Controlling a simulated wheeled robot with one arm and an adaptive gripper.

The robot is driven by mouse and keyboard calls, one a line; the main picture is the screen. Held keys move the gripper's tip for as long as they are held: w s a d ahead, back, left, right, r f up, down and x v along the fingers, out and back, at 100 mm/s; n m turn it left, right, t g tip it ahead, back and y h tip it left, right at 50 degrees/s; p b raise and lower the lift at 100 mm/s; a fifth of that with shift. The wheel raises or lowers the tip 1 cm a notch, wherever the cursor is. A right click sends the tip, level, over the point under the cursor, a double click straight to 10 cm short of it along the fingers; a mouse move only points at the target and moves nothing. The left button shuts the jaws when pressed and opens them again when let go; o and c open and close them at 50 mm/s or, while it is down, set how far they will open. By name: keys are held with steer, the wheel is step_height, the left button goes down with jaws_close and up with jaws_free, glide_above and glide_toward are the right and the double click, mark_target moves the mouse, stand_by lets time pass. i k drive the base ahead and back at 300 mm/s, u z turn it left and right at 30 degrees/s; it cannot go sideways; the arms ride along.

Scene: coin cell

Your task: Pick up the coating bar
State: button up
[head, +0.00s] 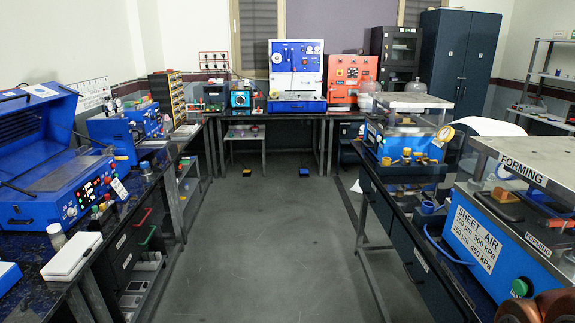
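I cannot make out the coating bar for certain in the head view. A blue machine with a raised lid (37,130) stands on the left bench, with a flat grey bed (75,174) inside and knobs on its front. Any bar on that bed is too small to tell. My gripper is not in view.
A white flat case (72,256) and a small jar (56,235) lie on the left bench (120,225). Blue presses (500,235) stand on the right bench. A blue panel machine (296,70) and an orange unit (349,78) stand at the back. The grey floor (270,240) between is clear.

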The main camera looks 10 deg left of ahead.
mark_target(106, 210)
steer(key=u, duration=0.3)
steer(key=i, duration=1.65)
steer(key=u, duration=1.5)
steer(key=i, duration=1)
steer(key=u, duration=1.45)
steer(key=i, duration=0.75)
steer(key=u, duration=0.25)
